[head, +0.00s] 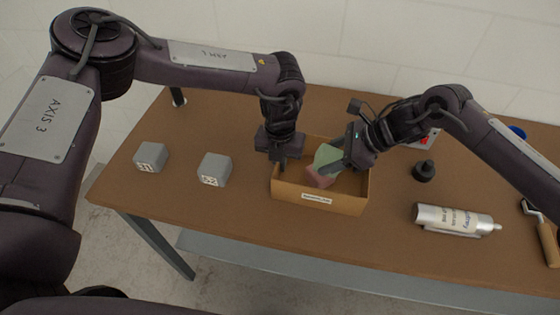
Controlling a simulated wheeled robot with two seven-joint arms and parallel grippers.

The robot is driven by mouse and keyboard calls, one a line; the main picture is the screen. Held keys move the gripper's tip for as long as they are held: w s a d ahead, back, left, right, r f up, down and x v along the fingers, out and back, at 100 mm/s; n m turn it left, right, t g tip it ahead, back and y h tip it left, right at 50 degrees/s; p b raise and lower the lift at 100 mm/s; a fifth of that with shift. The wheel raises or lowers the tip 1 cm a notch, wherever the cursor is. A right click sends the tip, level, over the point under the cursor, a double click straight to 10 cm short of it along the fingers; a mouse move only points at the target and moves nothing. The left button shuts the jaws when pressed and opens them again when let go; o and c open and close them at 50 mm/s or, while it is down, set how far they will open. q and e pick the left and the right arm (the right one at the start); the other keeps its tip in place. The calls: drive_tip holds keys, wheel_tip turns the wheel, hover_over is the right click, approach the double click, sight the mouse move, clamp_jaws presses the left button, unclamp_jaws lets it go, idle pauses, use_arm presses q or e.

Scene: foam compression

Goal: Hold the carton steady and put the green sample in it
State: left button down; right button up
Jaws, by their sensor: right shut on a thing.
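The open brown carton (317,201) stands on the table with a label on its front wall. My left gripper (283,166) points down at the carton's left wall; its fingers are dark and partly hidden, so I cannot tell whether they grip the wall. My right gripper (335,170) reaches in from the right, tilted, and is shut on the green sample (326,155). The green sample is over the carton's inside, its top about level with the rim or above. A reddish block (318,178) shows just below it in the carton; whether they touch is unclear.
Two grey marked cubes (151,157) (215,169) stand left of the carton. The table's front strip is clear.

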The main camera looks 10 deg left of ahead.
drive_tip(key=shift+f, duration=0.4)
drive_tip(key=o, duration=1)
drive_tip(key=shift+f, duration=0.1)
drive_tip(key=shift+o, duration=0.2)
drive_tip(key=v, duration=1.2)
use_arm(q)
drive_tip(key=c, duration=1.6)
unclamp_jaws()
drive_tip(key=shift+o, duration=0.2)
